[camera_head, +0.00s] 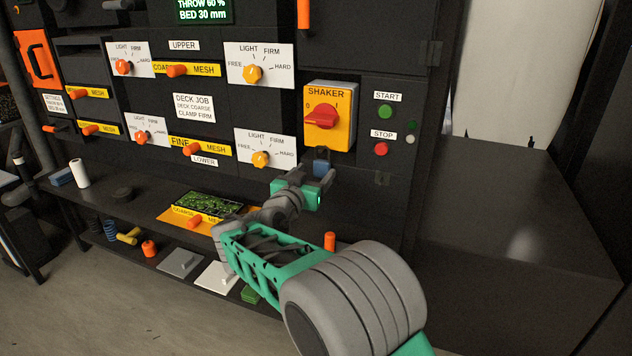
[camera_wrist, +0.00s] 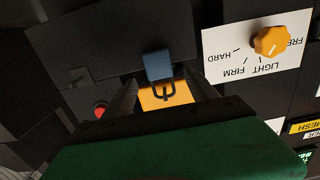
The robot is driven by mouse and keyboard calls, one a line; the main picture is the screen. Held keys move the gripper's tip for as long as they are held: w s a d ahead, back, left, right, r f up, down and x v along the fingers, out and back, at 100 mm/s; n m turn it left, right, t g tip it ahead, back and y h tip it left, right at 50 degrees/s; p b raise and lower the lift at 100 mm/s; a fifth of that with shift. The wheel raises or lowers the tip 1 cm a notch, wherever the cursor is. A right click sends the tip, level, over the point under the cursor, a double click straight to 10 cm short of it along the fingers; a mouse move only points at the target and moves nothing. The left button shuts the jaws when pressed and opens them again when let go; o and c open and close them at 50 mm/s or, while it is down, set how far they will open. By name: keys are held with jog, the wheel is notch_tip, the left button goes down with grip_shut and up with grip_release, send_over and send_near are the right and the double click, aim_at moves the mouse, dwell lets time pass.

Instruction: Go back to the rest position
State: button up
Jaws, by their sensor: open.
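My gripper (camera_head: 315,175) is in front of the dark panel, just below the yellow SHAKER switch box (camera_head: 343,133). Its jaws are open, and both fingers show in the wrist view (camera_wrist: 165,96). A blue padlock (camera_head: 321,166) is at the lower edge of the box. In the wrist view the blue padlock (camera_wrist: 159,66) lies between and beyond the fingers, with a gap on each side. Its dark shackle is against the yellow plate. I cannot tell whether the shackle is locked. The red SHAKER handle (camera_head: 320,117) is turned to the left, roughly level.
A low shelf (camera_head: 150,215) with loose items runs below. A dark cabinet (camera_head: 520,190) stands at the right.

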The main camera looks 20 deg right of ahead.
jog(key=s+a+f+n+g+y+p, duration=0.1)
jog(key=s+a+n+g+y+p, duration=0.2)
jog(key=s, duration=0.7)
jog(key=s+a+f+n+g+y+p, duration=0.1)
jog(key=s+a+n+g+y+p, duration=0.2)
jog(key=s, duration=0.7)
jog(key=s+a+f+n+g+y+p, duration=0.1)
jog(key=s+a+n+g+y+p, duration=0.2)
jog(key=s+a+y+p, duration=0.3)
jog(key=s+a+p, duration=0.1)
jog(key=s+a, duration=0.1)
jog(key=s, duration=0.3)
jog(key=shift+c, duration=0.5)
dwell(1.3)
